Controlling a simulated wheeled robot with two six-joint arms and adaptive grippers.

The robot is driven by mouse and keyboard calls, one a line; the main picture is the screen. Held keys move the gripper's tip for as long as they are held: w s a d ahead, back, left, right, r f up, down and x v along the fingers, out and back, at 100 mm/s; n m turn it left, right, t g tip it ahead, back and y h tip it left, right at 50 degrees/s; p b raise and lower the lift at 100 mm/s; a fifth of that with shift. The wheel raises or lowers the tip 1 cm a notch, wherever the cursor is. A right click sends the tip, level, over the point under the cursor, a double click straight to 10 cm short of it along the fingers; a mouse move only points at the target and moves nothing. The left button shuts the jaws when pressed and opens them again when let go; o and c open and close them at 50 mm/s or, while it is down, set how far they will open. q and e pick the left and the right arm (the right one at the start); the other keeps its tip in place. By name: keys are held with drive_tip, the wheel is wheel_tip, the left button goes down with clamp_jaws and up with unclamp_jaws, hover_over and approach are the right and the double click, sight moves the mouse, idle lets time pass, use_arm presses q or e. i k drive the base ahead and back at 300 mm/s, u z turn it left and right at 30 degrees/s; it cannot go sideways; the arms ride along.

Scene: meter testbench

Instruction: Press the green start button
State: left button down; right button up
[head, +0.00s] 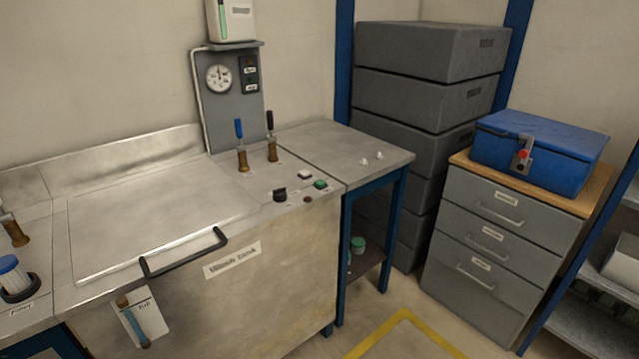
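The green start button (320,184) sits on the right part of the metal testbench top, near its front edge. A white button (304,175) is just behind and left of it. Nothing covers the green button. Neither of my grippers shows in the head view.
Two valve levers, blue-handled (240,145) and black-handled (271,136), stand upright behind the buttons. A grey drawer cabinet (500,240) with a blue box (538,150) stands right. Floor before the bench is clear.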

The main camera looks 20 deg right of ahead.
sight(321, 182)
drive_tip(key=z, duration=0.55)
drive_tip(key=k, duration=0.65)
drive_tip(key=z, duration=0.7)
drive_tip(key=i, duration=0.8)
drive_tip(key=u, duration=0.55)
drive_tip(key=i, duration=0.7)
drive_tip(key=u, duration=1)
drive_tip(key=i, duration=0.25)
drive_tip(key=u, duration=0.25)
